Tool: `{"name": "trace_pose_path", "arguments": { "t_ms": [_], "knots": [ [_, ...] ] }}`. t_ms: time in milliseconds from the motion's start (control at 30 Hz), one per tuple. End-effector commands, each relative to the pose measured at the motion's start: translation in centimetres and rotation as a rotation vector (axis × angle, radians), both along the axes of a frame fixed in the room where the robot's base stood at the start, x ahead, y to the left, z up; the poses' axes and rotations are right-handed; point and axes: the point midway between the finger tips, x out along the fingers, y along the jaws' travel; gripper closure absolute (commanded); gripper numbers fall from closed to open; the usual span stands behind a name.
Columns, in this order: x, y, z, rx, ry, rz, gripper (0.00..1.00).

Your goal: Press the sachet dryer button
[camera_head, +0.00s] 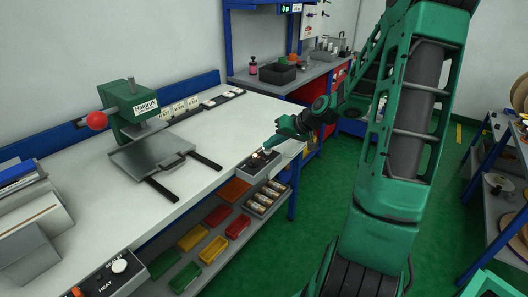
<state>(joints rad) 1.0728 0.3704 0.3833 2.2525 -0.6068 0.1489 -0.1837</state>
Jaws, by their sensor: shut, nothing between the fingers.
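My green arm reaches from the right to the front edge of the white workbench. My gripper (267,148) is small in view, shut and empty, and points down and left over a dark control box (256,169) at the bench's front right. A small pale spot shows on the box by the fingertips. I cannot tell whether the tip touches a button, and the gripper partly hides the box top. I cannot read a label naming the sachet dryer. A second dark panel (97,287) at the bottom left has a white knob (119,266), an orange button (76,292) and the word HEAT.
A green press (131,112) with a red ball handle (97,121) stands over a grey plate (150,158) on the bench (215,130). Coloured bins (212,250) fill the shelf below. A blue-framed bench stands behind, and shelving with reels (500,184) is at right.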

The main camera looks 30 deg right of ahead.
Motion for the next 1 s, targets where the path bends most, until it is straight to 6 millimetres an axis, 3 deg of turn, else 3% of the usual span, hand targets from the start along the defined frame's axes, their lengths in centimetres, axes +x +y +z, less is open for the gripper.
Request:
{"name": "trace_pose_path", "arguments": {
  "t_ms": [567,1000],
  "knots": [
    [0.0,0.0,1.3,-0.001,0.000,0.001,1.00],
    [0.0,0.0,4.8,-0.002,-0.002,0.002,1.00]
  ]
}}
